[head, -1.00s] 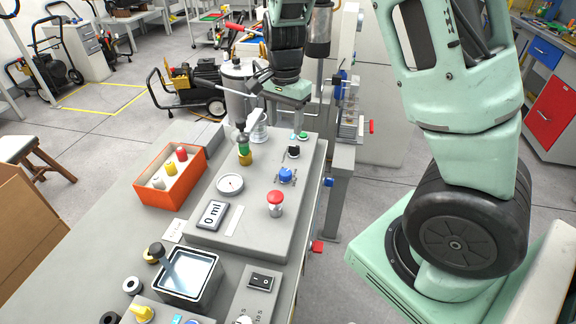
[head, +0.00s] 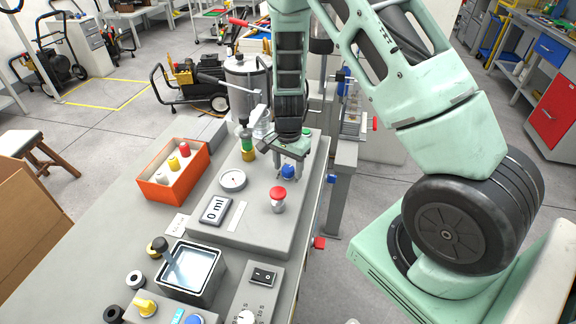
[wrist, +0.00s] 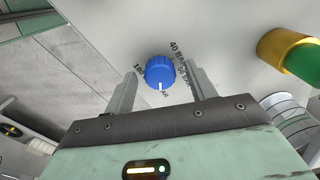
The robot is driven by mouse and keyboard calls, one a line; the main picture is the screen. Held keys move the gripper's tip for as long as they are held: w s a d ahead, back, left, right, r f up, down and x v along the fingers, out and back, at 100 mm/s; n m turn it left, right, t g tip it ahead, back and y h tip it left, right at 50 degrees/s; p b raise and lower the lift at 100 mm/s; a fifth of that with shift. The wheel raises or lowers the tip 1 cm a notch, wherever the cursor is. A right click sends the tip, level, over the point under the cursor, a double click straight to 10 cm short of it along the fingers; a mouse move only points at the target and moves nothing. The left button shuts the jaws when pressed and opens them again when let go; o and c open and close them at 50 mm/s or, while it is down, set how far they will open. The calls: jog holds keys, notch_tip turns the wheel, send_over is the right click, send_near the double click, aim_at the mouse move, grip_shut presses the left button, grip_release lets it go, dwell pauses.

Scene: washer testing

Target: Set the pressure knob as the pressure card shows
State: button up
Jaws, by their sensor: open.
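The blue knob (head: 288,172) sits on the grey raised panel, and it also shows in the wrist view (wrist: 159,70). BAR labels are printed around it; one reads 40 BAR, others are partly hidden or too small to read. Its white mark points to the bottom of the wrist view, towards a partly hidden BAR label. My gripper (head: 288,168) is open above the knob. In the wrist view its two fingers (wrist: 160,76) stand on either side of the knob, apart from it. A small white card (head: 178,224) lies left of the panel; its writing is unreadable.
A red mushroom button (head: 278,194) stands in front of the knob. A round gauge (head: 232,180) and a 0 ml display (head: 215,210) are to the left. A green and yellow fitting (head: 248,150) rises nearby. An orange box (head: 152,190) holds several bottles.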

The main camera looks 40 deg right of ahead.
jog(key=shift+f, duration=0.1)
jog(key=c, duration=1)
jog(key=shift+n, duration=0.5)
jog(key=n+b, duration=0.1)
jog(key=n, duration=0.3)
jog(key=shift+n, duration=0.4)
jog(key=n+b, duration=0.1)
jog(key=n, duration=0.4)
jog(key=shift+n, duration=0.4)
jog(key=o, duration=1)
